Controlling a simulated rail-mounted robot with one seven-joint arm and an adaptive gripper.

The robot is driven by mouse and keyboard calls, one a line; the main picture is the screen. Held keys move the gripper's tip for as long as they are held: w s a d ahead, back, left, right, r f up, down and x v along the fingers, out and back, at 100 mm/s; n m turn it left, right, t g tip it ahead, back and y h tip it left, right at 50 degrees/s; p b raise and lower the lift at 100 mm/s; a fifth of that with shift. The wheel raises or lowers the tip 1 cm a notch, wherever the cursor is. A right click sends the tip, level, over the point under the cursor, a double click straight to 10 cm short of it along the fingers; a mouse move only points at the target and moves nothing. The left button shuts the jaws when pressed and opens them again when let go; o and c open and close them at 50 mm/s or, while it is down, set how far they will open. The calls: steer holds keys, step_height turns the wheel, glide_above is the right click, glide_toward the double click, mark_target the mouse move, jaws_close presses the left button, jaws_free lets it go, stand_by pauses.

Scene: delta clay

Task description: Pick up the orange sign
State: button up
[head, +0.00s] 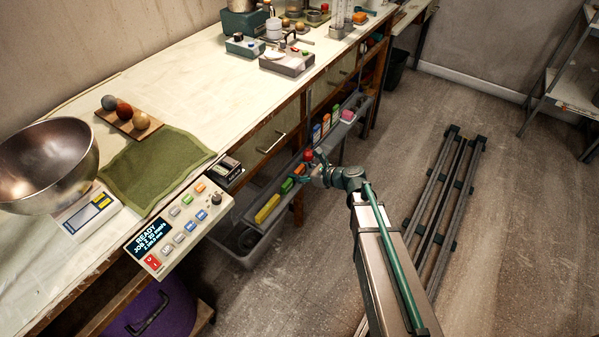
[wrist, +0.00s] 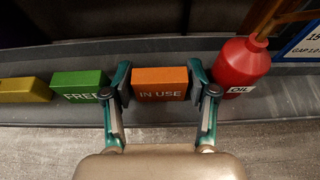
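The orange sign (wrist: 160,84) is a small block lettered "IN USE", upright on a grey shelf or tray, in the middle of the wrist view. In the head view the orange sign (head: 299,169) shows as a small patch in the tray along the bench's front. My gripper (wrist: 161,90) is open, with one finger on each side of the sign. The fingers are very near its ends; I cannot tell if they touch. In the head view my gripper (head: 312,172) reaches to the tray from the right.
A green "FREE" block (wrist: 80,84) stands close left of the sign, beside my left finger. A yellow block (wrist: 25,90) is farther left. A red oil container (wrist: 242,64) stands close to my right finger. The grey tray (head: 240,228) runs below the bench edge. Open floor (head: 300,280) lies in front.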

mark_target(300, 168)
steer(key=c, duration=0.5)
steer(key=shift+r, duration=0.1)
steer(key=shift+r, duration=0.4)
step_height(300, 168, up, 2)
steer(key=s+d+r+p, duration=0.2)
steer(key=s+r+p, duration=0.1)
steer(key=s+p, duration=0.1)
steer(key=s+d+r+p, duration=0.2)
steer(key=s+r+p, duration=0.1)
steer(key=s+p, duration=0.1)
steer(key=s+d+r+p, duration=0.2)
steer(key=s+r+p, duration=0.2)
steer(key=shift+s+d+r+p, duration=0.1)
steer(key=shift+d+p, duration=0.2)
steer(key=shift+p, duration=0.05)
